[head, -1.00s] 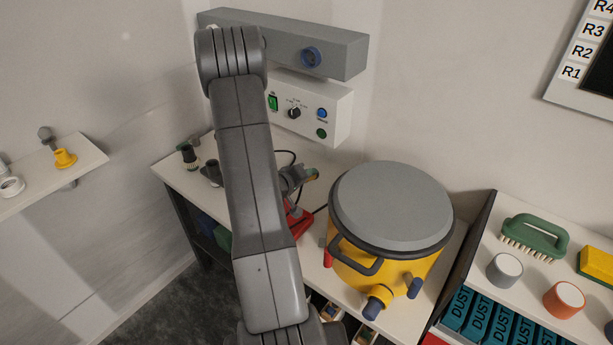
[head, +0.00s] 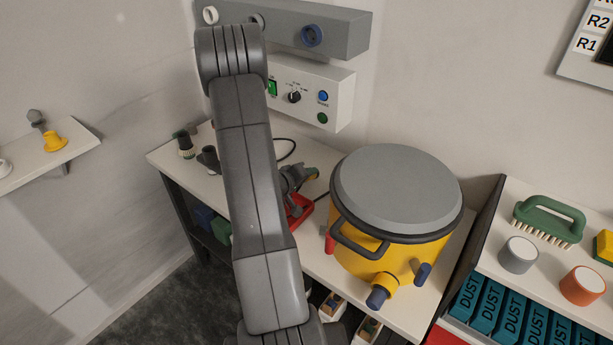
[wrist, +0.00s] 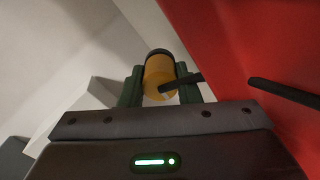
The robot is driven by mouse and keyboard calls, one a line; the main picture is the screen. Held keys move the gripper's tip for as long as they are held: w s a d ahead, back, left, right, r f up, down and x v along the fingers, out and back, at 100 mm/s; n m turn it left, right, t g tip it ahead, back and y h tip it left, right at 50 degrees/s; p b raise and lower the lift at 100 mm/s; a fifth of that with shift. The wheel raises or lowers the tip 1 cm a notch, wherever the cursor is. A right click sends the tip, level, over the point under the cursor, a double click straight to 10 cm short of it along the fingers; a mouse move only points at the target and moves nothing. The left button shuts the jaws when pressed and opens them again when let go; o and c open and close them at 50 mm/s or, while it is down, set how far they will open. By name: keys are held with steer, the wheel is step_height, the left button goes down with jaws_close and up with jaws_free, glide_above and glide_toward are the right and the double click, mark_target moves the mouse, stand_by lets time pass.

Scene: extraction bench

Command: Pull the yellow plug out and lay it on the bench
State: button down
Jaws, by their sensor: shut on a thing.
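In the wrist view the yellow plug (wrist: 158,76) sits between the two dark green fingers of my gripper (wrist: 160,88), which is shut on it. The plug has a black far end, and a dark rod or cable passes at its right side. I cannot tell from this view whether the plug touches a socket. In the head view my gripper (head: 308,174) shows small, past the right edge of my arm, above the bench (head: 320,262) and left of the yellow drum. My arm hides part of this area.
A yellow drum with a grey lid (head: 396,190) stands close to the right of my gripper. A red thing (head: 300,210) lies just below it. A control box (head: 312,95) is on the wall behind. Black-topped items (head: 185,147) stand at the bench's left end.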

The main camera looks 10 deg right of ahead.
steer(key=shift+f, duration=0.4)
